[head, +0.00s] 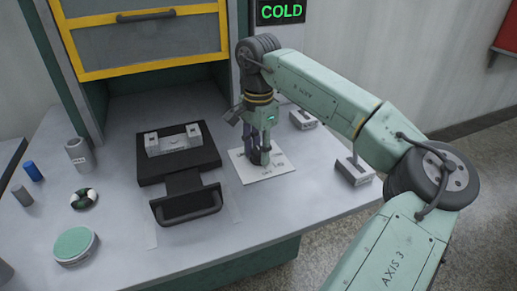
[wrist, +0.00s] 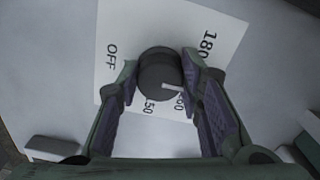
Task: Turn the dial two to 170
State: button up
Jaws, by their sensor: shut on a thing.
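The dial (wrist: 158,68) is a dark round knob on a white card (wrist: 225,30), which also shows on the table in the head view (head: 283,172). Its white pointer mark points to the right in the wrist view, toward a partly covered label ending in 60. OFF is at the left, 150 below and 180 at the upper right. No 170 label is visible. My gripper (wrist: 160,78) is shut on the dial, one finger on each side. In the head view my gripper (head: 258,148) reaches down to the card and largely hides the dial.
A black tray with a handle (head: 188,205) holds a grey fixture (head: 174,141) left of the card. Two small grey blocks (head: 303,119) (head: 354,170) stand to the right. A green-lidded round tin (head: 74,244) is front left. A sign (head: 281,12) reads COLD.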

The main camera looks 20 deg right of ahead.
aim_at(259, 151)
dwell(0.3)
jog(key=o, duration=1.2)
jog(key=shift+c, duration=0.2)
notch_tip(259, 151, up, 12)
